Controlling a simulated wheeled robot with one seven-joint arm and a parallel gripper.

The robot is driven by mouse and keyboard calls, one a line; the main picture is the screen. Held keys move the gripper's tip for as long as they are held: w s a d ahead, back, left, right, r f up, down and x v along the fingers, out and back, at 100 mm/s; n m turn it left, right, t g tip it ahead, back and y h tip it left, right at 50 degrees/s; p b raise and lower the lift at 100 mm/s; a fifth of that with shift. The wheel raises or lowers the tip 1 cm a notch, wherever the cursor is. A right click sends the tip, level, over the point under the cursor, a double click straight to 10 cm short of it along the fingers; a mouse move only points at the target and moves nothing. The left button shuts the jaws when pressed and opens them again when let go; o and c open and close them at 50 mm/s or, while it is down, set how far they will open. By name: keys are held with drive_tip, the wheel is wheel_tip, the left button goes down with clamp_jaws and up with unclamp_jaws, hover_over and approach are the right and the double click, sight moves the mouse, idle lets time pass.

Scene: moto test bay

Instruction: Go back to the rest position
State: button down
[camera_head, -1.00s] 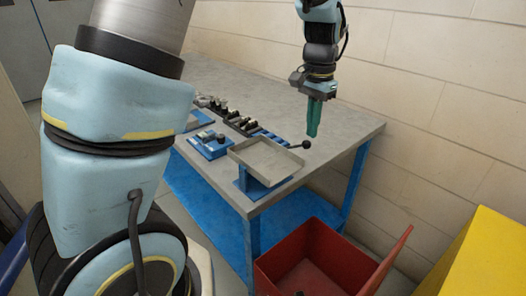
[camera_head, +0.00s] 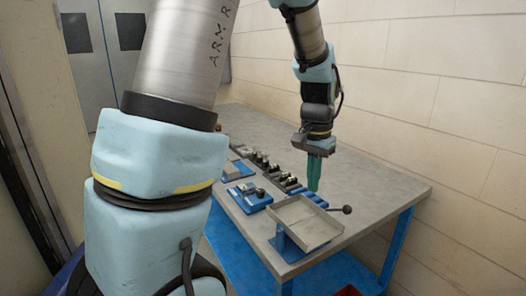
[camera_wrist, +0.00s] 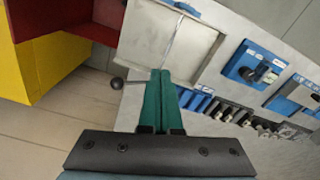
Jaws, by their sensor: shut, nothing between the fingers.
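My gripper (camera_head: 314,172) hangs from my arm above the grey workbench, its green fingers pointing down. The fingers are together with nothing between them. In the wrist view the gripper's green fingers (camera_wrist: 158,85) lie side by side, in front of the bench edge and close in the picture to a dark ball-ended lever.
The grey bench (camera_head: 385,195) holds a tilted metal tray (camera_head: 308,222) on a blue stand, the ball lever (camera_head: 347,209), a blue fixture (camera_head: 249,199) and a row of small parts (camera_head: 275,172). A red bin (camera_head: 348,291) stands below. A pale block wall (camera_head: 460,100) is behind.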

drive_tip(key=s+a+f+n, duration=0.1)
drive_tip(key=a+n, duration=0.3)
drive_tip(key=a, duration=0.6)
drive_tip(key=s+a+f+n+t, duration=0.1)
drive_tip(key=s+a+n, duration=0.2)
drive_tip(key=a, duration=0.8)
drive_tip(key=shift+s+n, duration=0.4)
drive_tip(key=shift+s, duration=0.3)
